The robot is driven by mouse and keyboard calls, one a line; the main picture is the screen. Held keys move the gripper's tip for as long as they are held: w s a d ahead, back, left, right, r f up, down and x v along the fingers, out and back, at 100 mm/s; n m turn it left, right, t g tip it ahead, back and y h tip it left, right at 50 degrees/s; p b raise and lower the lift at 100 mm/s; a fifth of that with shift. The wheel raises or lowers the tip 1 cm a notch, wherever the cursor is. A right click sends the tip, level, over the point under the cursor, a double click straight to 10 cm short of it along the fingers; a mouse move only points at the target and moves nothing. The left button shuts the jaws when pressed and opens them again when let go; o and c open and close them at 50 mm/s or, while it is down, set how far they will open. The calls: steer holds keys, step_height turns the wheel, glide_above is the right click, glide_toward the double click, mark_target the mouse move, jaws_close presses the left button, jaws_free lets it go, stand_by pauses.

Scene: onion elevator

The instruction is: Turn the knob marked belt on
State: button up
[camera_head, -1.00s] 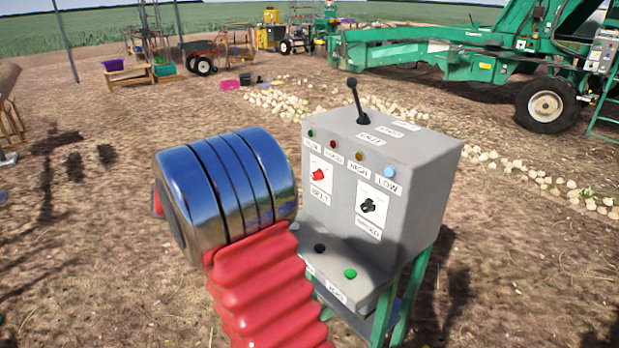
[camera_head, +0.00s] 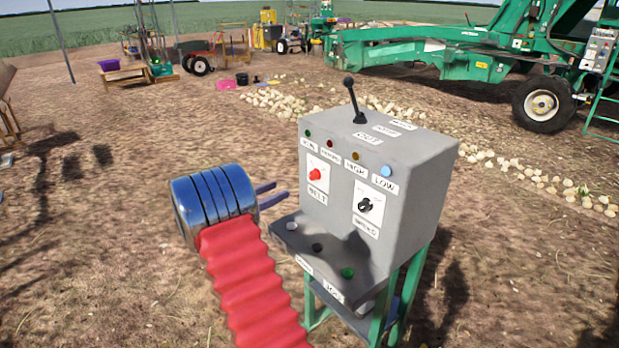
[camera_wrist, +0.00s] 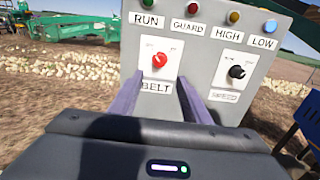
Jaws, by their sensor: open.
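The red belt knob (camera_head: 315,174) sits on a white plate on the left of the grey control box's front, above the label BELT. In the wrist view the same red knob (camera_wrist: 159,60) shows ahead, between and beyond my two purple fingers. My gripper (camera_head: 283,193) is open and empty, left of the box with its fingers pointing toward the panel. The fingertips appear apart from the knob. The grey control box (camera_head: 335,213) stands on green legs. The knob's pointer direction is too small to tell.
Right of the belt knob is a black speed knob (camera_head: 365,205). A lever (camera_head: 354,99) stands on top of the box. A lower shelf holds a green button (camera_head: 347,272) and others. Onions (camera_head: 270,102) and a green machine (camera_head: 430,50) lie behind. Open ground is left.

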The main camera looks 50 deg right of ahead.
mark_target(311, 176)
steer(key=x, duration=1.3)
steer(key=shift+s+d, duration=0.1)
steer(key=shift+d, duration=0.25)
steer(key=shift+c, duration=0.6)
